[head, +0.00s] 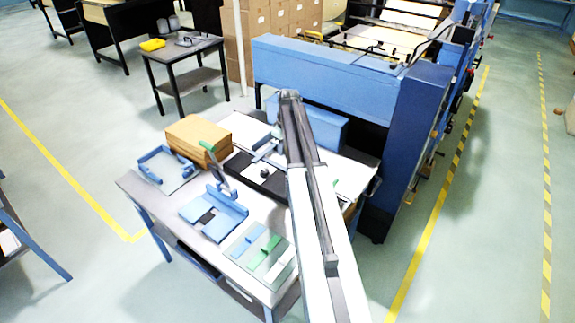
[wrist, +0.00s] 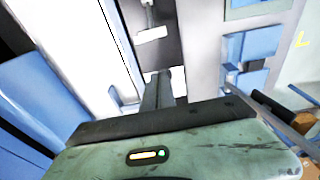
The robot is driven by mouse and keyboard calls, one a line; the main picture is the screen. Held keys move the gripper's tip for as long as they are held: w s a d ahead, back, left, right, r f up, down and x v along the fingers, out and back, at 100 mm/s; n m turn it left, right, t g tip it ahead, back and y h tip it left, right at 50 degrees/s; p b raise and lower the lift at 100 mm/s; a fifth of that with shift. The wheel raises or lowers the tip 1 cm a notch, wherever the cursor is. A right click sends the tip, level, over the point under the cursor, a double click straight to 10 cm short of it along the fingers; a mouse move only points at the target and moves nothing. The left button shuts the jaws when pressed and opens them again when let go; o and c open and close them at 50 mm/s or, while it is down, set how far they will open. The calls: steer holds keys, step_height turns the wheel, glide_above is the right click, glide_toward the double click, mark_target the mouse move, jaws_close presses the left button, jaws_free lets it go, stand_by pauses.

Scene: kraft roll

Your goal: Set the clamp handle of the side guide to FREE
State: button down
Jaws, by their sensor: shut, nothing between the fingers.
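On the table's feed board in the head view, a blue fitting (head: 264,148) sits by a black strip (head: 258,175) with a small dark knob; it may be the side guide, and my arm partly hides this area. A lever with a green grip (head: 210,152) rises tilted above a blue fixture (head: 215,212) nearer the front. I cannot tell which is the clamp handle, nor read any FREE mark. My gripper (wrist: 160,88) is shut and empty in the wrist view, over the board beside the dark strip (wrist: 140,15), which carries a pale bar (wrist: 152,33).
A brown stack (head: 198,138) and a blue-framed tray (head: 168,170) stand at the table's left. A pale plate with a green strip (head: 265,252) lies at the front. The blue machine (head: 325,80) rises behind the table.

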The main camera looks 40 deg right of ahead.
steer(key=shift+f, duration=0.1)
steer(key=f+b, duration=0.3)
steer(key=w+f+b, duration=0.1)
steer(key=f+b, duration=0.7)
steer(key=shift+w+a+f, duration=0.1)
steer(key=shift+w+a, duration=0.1)
steer(key=shift+a, duration=0.1)
steer(key=s, duration=0.1)
steer(key=s+d+r+p, duration=0.1)
steer(key=s+r+p, duration=0.1)
steer(key=shift+s+d+r, duration=0.1)
steer(key=shift+s+d, duration=0.15)
steer(key=shift+s, duration=0.15)
